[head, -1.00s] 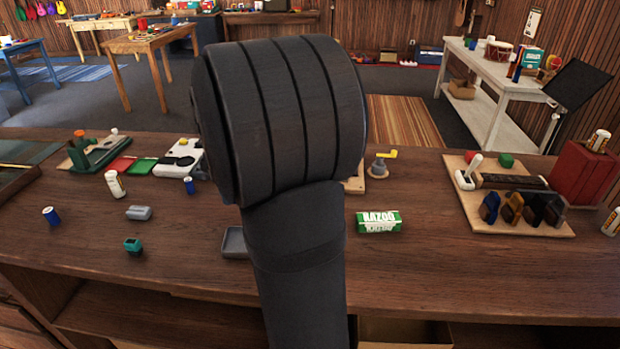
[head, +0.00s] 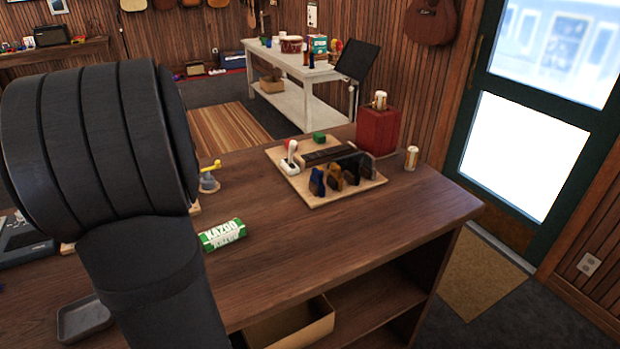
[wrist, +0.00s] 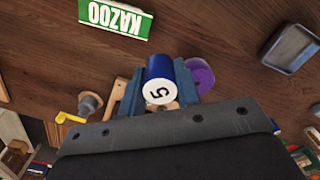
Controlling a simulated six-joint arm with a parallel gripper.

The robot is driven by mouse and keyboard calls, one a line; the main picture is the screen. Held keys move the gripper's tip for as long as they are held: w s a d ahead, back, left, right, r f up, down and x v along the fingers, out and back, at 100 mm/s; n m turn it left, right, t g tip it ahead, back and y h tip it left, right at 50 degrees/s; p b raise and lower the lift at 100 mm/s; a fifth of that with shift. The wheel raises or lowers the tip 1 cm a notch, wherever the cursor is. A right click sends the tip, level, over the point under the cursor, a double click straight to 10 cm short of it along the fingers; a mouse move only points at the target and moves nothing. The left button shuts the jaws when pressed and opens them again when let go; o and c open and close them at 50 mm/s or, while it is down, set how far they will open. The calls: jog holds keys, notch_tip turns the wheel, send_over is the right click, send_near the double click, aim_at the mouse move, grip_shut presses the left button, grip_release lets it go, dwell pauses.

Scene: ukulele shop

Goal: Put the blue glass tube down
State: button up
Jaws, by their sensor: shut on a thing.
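My gripper (wrist: 157,92) is shut on the blue glass tube (wrist: 160,66) in the wrist view. The tube is blue with a white end marked with a black 5, which faces the camera. The blue-grey fingers sit on either side of it. The wooden counter (wrist: 215,40) lies behind it; how far the tube is above the counter I cannot tell. In the head view my dark arm fills the left side and hides the gripper and the tube.
A green-and-white kazoo box (head: 222,235) lies on the counter, with bare wood to its right. A grey tray (head: 84,318) is near the front edge. A board with picks (head: 325,197) and a red box (head: 377,130) stand farther right. A purple roll (wrist: 200,75) is beside the tube.

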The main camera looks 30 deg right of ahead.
jog(key=s+d+m, duration=0.3)
jog(key=d, duration=0.7)
jog(key=s+d+m, duration=0.2)
jog(key=s+d, duration=0.1)
jog(key=d, duration=0.7)
jog(key=s+d+m, duration=0.5)
jog(key=s+d, duration=0.8)
jog(key=d, duration=0.3)
send_over(322, 229)
notch_tip(322, 229, down, 7)
jog(key=shift+r, duration=0.15)
jog(key=shift+w+f, duration=0.15)
jog(key=shift+f, duration=1.95)
jog(key=shift+f, duration=0.15)
jog(key=o, duration=1)
jog(key=shift+c, duration=0.2)
